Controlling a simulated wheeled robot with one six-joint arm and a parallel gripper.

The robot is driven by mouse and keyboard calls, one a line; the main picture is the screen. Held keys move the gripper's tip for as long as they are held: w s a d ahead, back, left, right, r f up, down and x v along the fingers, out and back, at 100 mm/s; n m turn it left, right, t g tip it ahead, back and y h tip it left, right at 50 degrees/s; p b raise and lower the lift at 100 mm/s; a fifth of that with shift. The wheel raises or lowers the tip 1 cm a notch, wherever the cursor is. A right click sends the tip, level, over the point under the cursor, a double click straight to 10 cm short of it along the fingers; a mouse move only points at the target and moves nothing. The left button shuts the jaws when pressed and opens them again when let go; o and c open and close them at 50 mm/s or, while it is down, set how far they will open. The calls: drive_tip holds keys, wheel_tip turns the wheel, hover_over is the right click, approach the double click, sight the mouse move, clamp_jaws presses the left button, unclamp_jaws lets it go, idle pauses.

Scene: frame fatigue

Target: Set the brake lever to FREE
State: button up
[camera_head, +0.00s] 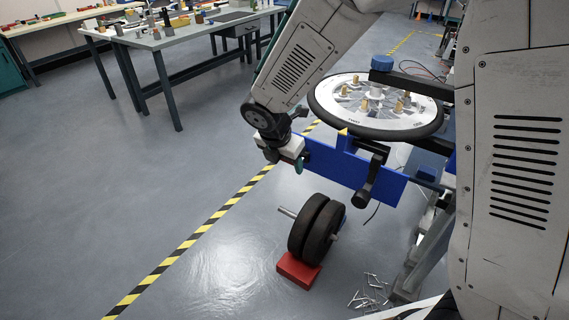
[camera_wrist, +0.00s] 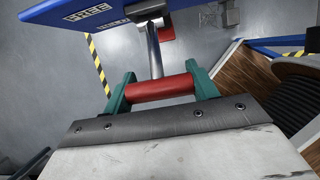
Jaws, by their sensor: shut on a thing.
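In the wrist view, my gripper (camera_wrist: 160,92) has its two teal fingers at either end of a red cylindrical grip (camera_wrist: 160,88), shut on it. A white-on-blue FREE label (camera_wrist: 87,13) is on the plate, left of the mount. In the head view, my gripper (camera_head: 297,160) is at the left end of the blue plate (camera_head: 325,167); the red grip is hidden there.
A spoked wheel (camera_head: 350,117) with a black rim lies flat above the blue plate. A black arm (camera_head: 367,187) hangs before the plate. Black discs (camera_head: 302,232) stand by a red block (camera_head: 297,271) on the floor. Loose metal pieces (camera_head: 372,290) lie nearby. Floor at left is clear.

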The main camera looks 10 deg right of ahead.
idle(0.4)
drive_tip(key=o, duration=1.4)
drive_tip(key=shift+d, duration=0.1)
drive_tip(key=shift+v, duration=3.95)
